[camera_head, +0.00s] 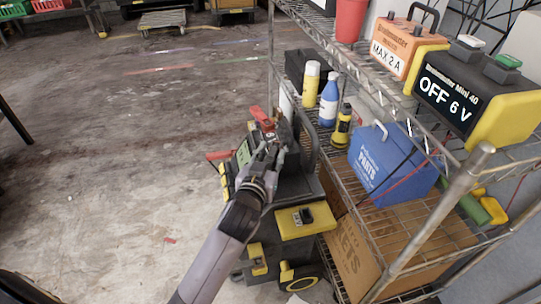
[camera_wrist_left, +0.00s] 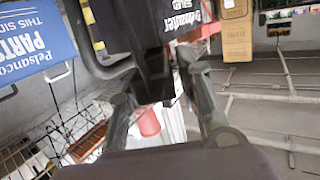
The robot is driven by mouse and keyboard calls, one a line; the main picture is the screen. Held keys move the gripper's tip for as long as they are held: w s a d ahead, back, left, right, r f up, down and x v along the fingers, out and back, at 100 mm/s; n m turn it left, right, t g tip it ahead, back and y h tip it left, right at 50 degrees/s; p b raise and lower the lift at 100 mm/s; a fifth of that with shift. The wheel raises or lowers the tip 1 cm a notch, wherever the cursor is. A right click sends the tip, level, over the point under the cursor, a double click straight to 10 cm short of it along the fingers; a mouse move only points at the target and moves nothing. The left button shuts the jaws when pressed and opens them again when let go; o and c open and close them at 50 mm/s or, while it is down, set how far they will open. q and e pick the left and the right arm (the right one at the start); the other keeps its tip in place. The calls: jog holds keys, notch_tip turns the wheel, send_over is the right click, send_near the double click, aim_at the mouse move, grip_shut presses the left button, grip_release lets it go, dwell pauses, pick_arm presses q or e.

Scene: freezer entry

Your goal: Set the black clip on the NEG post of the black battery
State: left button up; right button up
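My left gripper (camera_head: 272,148) reaches over a dark wheeled cart (camera_head: 303,185) beside the shelf. In the left wrist view its two fingers (camera_wrist_left: 160,85) stand apart, with a dark shape between them; I cannot tell whether they grip it. A red clip (camera_head: 265,122) shows just beyond the gripper. A black body with white lettering (camera_wrist_left: 180,18) is behind the fingers in the wrist view; I cannot tell whether it is the battery. I cannot clearly make out the black clip or the NEG post; the gripper covers part of that area. My right gripper is not in view.
A wire shelf stands close on the right, with a blue parts box (camera_head: 390,165), a yellow bottle (camera_head: 311,85), a blue bottle (camera_head: 329,100) and a black-yellow unit reading OFF 6 V (camera_head: 450,95). The floor (camera_head: 110,170) to the left is mostly clear.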

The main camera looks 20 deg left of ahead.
pick_arm(q)
jog(key=shift+o, duration=0.8)
jog(key=s+r, duration=0.1)
jog(key=s, duration=1.1)
jog(key=shift+d+r, duration=0.35)
jog(key=shift+d, duration=0.1)
